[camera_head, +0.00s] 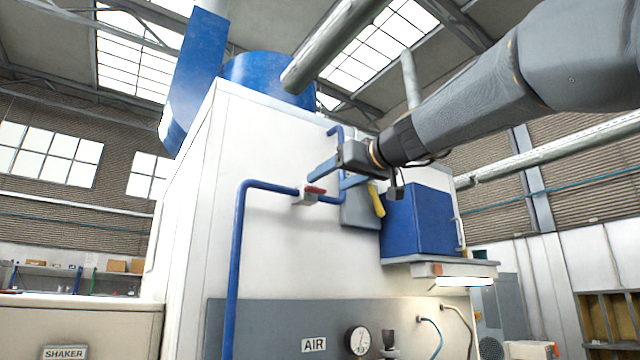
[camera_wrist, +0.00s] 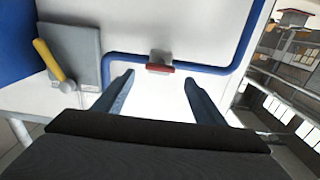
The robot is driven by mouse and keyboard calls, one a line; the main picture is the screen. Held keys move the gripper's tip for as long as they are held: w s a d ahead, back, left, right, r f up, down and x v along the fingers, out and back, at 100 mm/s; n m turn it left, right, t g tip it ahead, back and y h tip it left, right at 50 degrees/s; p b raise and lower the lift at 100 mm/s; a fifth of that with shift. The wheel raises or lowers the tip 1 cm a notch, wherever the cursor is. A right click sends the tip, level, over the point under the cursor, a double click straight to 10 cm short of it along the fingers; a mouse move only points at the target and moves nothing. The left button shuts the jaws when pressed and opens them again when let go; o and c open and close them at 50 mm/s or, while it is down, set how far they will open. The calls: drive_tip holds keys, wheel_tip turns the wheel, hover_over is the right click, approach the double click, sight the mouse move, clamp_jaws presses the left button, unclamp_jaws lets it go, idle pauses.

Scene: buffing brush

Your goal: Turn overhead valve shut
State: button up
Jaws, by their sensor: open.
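The overhead valve has a pale body (camera_head: 305,198) and a short red handle (camera_head: 315,190). It sits on a blue pipe (camera_head: 270,186) that runs across the upper front of the white cabinet. The red handle (camera_wrist: 160,68) lies along the pipe in the wrist view. My gripper (camera_head: 327,181) is open and empty, with its two blue-grey fingers pointing toward the pipe. In the wrist view my gripper (camera_wrist: 158,80) has the handle between the lines of its fingers, a little beyond the tips. I see no contact.
A grey box with a yellow lever (camera_head: 377,200) is close to the right of my gripper; the lever also shows in the wrist view (camera_wrist: 50,60). A blue box (camera_head: 418,220) stands on a lit shelf (camera_head: 440,268). Below are an AIR label and a gauge (camera_head: 358,340).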

sight(314, 191)
drive_tip(key=shift+p+x, duration=1.15)
drive_tip(key=shift+x, duration=1.6)
drive_tip(key=shift+c, duration=0.4)
drive_tip(key=c, duration=1)
